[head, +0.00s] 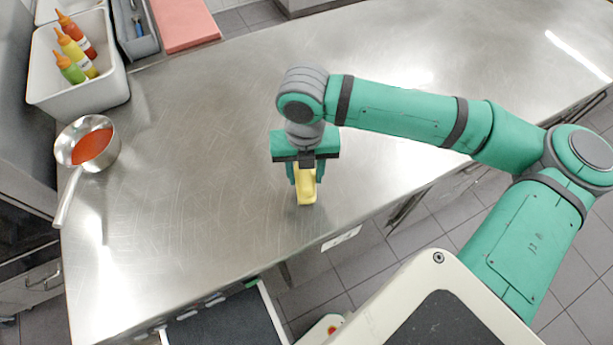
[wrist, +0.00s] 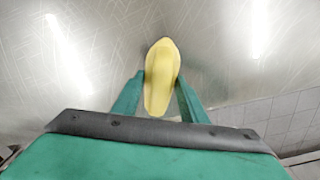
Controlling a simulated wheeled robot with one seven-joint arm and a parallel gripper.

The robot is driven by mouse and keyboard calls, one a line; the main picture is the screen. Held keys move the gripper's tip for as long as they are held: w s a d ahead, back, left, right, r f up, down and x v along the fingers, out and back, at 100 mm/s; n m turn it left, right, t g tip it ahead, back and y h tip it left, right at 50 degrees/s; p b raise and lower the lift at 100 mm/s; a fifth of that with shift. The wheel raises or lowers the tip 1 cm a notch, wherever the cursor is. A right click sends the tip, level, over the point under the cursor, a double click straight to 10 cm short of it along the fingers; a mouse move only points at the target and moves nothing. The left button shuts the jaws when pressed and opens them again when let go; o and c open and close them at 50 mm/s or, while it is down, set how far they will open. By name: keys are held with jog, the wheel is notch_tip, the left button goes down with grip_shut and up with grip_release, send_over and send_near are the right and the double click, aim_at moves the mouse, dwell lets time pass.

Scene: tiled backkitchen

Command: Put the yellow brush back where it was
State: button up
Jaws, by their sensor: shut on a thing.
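The yellow brush (head: 305,186) is between the fingers of my gripper (head: 305,172), near the front edge of the steel counter. In the wrist view the brush (wrist: 161,75) lies lengthwise between the two green fingers of my gripper (wrist: 160,88), which is shut on it. Its far end sticks out past the fingertips. I cannot tell whether the brush touches the counter or is held just above it.
An open drawer (head: 222,325) juts out below the front edge. The counter's middle (head: 200,150) is clear.

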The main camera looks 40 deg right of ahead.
notch_tip(320, 180, down, 2)
jog(key=shift+a, duration=0.1)
jog(key=shift+f, duration=0.1)
jog(key=shift+s+d+f, duration=0.1)
jog(key=shift+s+d, duration=0.05)
jog(key=shift+d, duration=0.05)
jog(key=o, duration=0.9)
jog(key=shift+o, duration=0.2)
